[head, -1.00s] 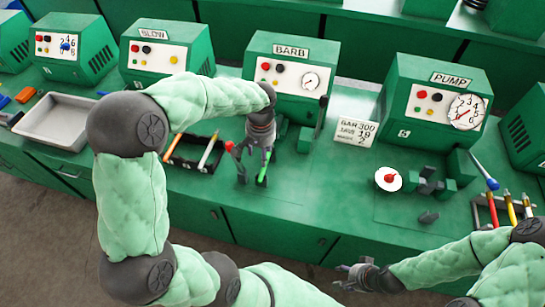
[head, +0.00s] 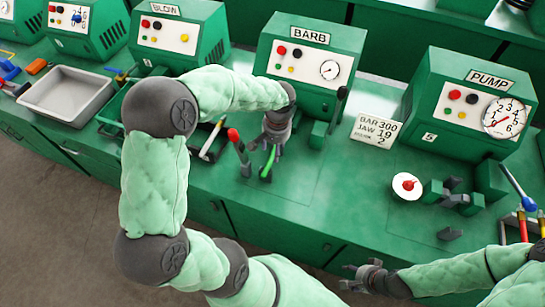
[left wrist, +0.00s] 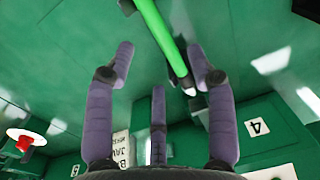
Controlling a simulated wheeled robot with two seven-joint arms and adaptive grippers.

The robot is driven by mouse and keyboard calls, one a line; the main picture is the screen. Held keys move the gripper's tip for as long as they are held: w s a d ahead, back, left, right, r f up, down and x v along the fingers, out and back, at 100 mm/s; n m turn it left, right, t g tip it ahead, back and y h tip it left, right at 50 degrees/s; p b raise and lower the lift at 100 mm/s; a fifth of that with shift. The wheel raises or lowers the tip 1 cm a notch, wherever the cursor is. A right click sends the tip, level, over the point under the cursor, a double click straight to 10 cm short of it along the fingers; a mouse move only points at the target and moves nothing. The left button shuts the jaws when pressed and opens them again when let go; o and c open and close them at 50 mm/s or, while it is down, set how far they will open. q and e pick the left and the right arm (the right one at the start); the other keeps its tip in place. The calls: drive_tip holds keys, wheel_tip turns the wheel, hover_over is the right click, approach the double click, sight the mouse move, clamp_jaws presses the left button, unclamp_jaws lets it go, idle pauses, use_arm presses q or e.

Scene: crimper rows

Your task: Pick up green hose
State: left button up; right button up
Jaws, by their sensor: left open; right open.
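The green hose (head: 268,162) shows as a short bright green piece below my left gripper (head: 272,147), over the bench in front of the BARB machine. In the left wrist view the hose (left wrist: 164,38) runs slanting from the top edge down between the two side fingers of my left gripper (left wrist: 160,62). A dark end with a pale tip lies close by the right finger. The fingers are spread, and I cannot tell whether one touches the hose. In the head view the gripper hides part of the hose. My right gripper (head: 358,277) is open and empty at the bench's front.
A red-topped lever (head: 237,142) stands just left of my left gripper. The BARB machine (head: 305,65) is behind it. A sign (head: 376,131), a white disc with a red knob (head: 407,187) and dark green blocks (head: 455,197) stand to the right. A grey tray (head: 66,96) is far left.

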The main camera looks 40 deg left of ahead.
sight(272, 157)
use_arm(q)
drive_tip(key=f, duration=0.1)
drive_tip(key=f+b, duration=0.1)
drive_tip(key=f, duration=0.1)
drive_tip(key=f+b, duration=0.1)
drive_tip(key=f, duration=0.1)
drive_tip(key=shift+w+a, duration=0.35)
clamp_jaws()
